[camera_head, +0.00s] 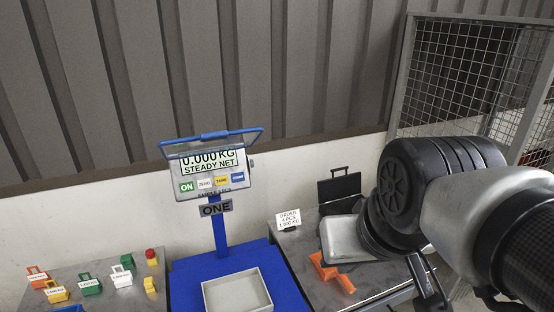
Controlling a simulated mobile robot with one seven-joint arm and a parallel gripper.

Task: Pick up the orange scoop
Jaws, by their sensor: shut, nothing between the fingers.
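The orange scoop (331,271) lies on the right-hand grey table, close to its front. Its upper part sits right below a rounded grey piece that borders my arm, so some of it may be hidden. Black finger-like parts, which seem to be my gripper (428,286), show low in the picture beside the table's right edge. They are to the right of the scoop and apart from it. They are partly covered by my arm, and they hold nothing.
A blue scale with a display (212,164) stands left of the scoop, with a grey tray (207,291) on its platform. A black open case (340,188) and an order card (288,219) stand behind. A mesh cage (455,75) stands at right.

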